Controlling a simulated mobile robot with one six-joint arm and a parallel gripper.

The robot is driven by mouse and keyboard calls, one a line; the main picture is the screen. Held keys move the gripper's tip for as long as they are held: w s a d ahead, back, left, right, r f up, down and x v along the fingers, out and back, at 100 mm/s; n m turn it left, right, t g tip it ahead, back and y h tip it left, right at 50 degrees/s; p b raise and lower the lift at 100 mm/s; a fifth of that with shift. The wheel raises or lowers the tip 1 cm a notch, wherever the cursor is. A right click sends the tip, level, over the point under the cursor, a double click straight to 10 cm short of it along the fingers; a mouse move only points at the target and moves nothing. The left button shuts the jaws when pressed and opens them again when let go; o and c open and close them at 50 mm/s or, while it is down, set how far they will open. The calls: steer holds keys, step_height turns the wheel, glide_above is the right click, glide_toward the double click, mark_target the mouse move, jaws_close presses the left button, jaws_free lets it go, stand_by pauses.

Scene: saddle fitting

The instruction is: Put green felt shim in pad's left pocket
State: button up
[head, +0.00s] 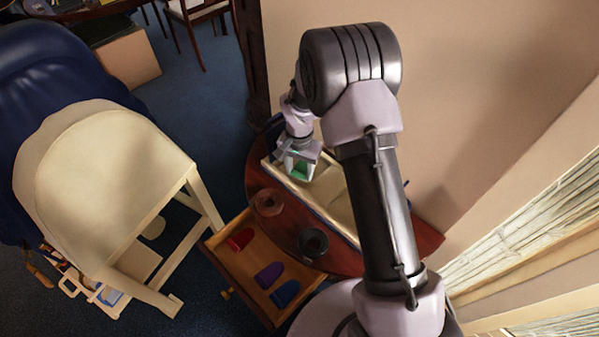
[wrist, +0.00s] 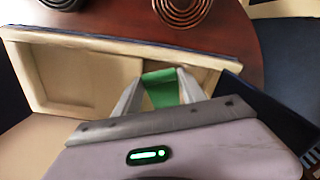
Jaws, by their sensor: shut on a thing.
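My gripper (head: 299,170) is shut on the green felt shim (head: 300,171), over the left end of the cream pad (head: 335,200) on the red-brown table. In the wrist view the shim (wrist: 162,88) is pinched between the two fingers of my gripper (wrist: 160,95). The pad (wrist: 75,75) there shows a large pocket at left and a smaller one at right, split by a divider. The shim is over the smaller pocket, which is the left one in the head view. The fingers hide part of that pocket, and I cannot tell whether the shim touches its floor.
An open drawer (head: 219,247) below the table holds a red shim (head: 239,239), a purple shim (head: 268,275) and a blue shim (head: 285,293). A brown coil (head: 268,202) and a dark coil (head: 313,242) sit on the table beside the pad. A wall stands behind.

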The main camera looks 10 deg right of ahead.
mark_target(299, 169)
steer(key=shift+w+d+f, duration=0.1)
steer(key=shift+w+f, duration=0.05)
steer(key=shift+w, duration=0.4)
steer(key=shift+w+d+f, duration=0.1)
steer(key=shift+w, duration=0.4)
step_height(299, 169, down, 4)
steer(key=shift+r+b, duration=0.25)
steer(key=shift+b, duration=0.7)
steer(key=shift+r, duration=0.15)
steer(key=o, duration=1)
